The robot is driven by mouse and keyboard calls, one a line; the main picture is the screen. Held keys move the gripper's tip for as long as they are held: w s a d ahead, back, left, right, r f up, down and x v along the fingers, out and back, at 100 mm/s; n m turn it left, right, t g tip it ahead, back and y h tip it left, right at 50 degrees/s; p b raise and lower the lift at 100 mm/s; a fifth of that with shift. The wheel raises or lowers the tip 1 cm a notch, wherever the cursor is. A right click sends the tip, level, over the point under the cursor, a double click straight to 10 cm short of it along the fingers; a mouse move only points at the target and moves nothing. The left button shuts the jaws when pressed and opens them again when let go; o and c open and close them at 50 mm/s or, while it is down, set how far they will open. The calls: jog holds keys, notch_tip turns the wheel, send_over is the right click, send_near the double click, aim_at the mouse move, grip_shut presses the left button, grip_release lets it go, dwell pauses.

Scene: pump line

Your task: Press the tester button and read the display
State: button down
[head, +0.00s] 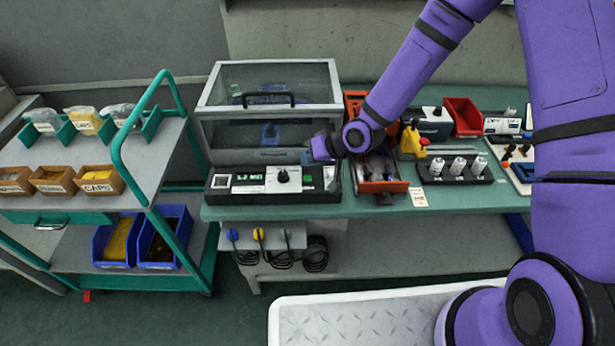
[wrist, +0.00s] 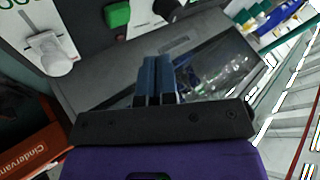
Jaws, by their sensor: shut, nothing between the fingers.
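The tester (head: 215,198) is a low black box with a pale panel at the front of the bench. Its display (head: 249,176) shows green digits, too small to read. A black knob on a white plate (head: 283,175) sits mid-panel. A small green button (head: 308,178) is right of the knob; it also shows at the top of the wrist view (wrist: 117,15). My gripper (head: 309,157) is above and behind the panel's right part, in front of the clear-covered case. In the wrist view its blue fingers (wrist: 155,80) are together and empty, apart from the button.
The clear-lidded case (head: 321,112) stands right behind the tester. A red-orange bin (head: 380,187) is close on the right, with a black rack of white cylinders (head: 455,180) beyond. A green-framed trolley (head: 115,150) stands left. The floor in front is partly open.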

jog(key=shift+r, duration=1.15)
jog(key=s+d+r+t+h, duration=0.3)
jog(key=d+r+h, duration=0.5)
jog(key=d+r, duration=1.2)
jog(key=s+d+r+m+g, duration=0.1)
jog(key=s+d+r+m, duration=0.1)
jog(key=s+r, duration=0.6)
jog(key=s+d+r+m, duration=0.1)
jog(key=s+d+r, duration=0.3)
jog(key=s, duration=1.2)
notch_tip(320, 180, up, 4)
jog(key=shift+d+f+m+g, duration=0.1)
jog(key=shift+d+m+g, duration=0.1)
jog(key=shift+m+g, duration=0.2)
jog(key=shift+w, duration=0.1)
dwell(1.7)
